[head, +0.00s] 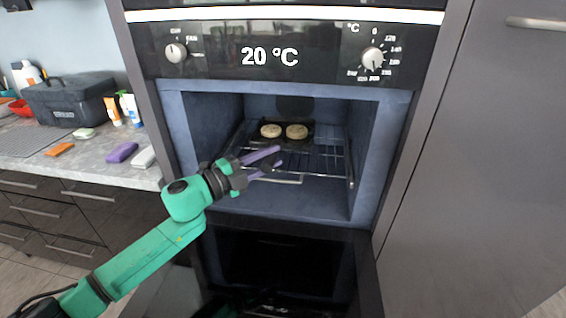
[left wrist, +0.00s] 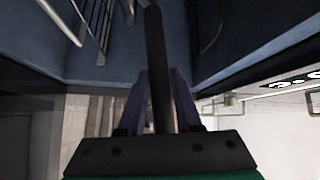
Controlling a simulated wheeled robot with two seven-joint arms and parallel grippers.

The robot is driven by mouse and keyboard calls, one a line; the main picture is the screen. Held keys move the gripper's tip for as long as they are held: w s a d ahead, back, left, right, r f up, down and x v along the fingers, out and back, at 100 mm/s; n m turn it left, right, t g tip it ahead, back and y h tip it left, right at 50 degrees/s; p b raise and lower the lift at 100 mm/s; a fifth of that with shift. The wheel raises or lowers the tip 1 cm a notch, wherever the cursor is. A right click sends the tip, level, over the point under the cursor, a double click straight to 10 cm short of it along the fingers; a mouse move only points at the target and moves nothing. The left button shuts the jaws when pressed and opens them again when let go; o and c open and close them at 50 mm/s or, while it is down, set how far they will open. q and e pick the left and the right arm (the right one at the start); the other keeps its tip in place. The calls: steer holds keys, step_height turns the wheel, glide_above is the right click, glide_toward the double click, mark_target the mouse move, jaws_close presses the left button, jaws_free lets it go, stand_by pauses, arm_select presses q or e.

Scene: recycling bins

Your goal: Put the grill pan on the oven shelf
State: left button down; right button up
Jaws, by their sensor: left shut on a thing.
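The dark grill pan (head: 284,143), with two round pale patties (head: 297,131) on it, is inside the open oven, over the back part of the wire oven shelf (head: 325,163). I cannot tell whether it rests on the shelf or is just above it. My left gripper (head: 264,163) is at the oven opening, in front of the pan. Its purple fingers are shut on a dark bar, the grill pan's handle (left wrist: 155,60), which runs away from the fingers in the left wrist view. The fingers hide most of the handle in the head view. My right gripper is not in view.
Blue-grey oven walls (head: 364,150) close in on both sides of the shelf. The oven door (head: 280,265) is folded down below. The oven display reads 20 °C.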

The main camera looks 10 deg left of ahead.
arm_select(q)
step_height(320, 180, down, 6)
steer(key=c, duration=0.6)
jaws_free()
steer(key=shift+s, duration=0.1)
steer(key=b+v, duration=0.3)
steer(key=v, duration=0.9)
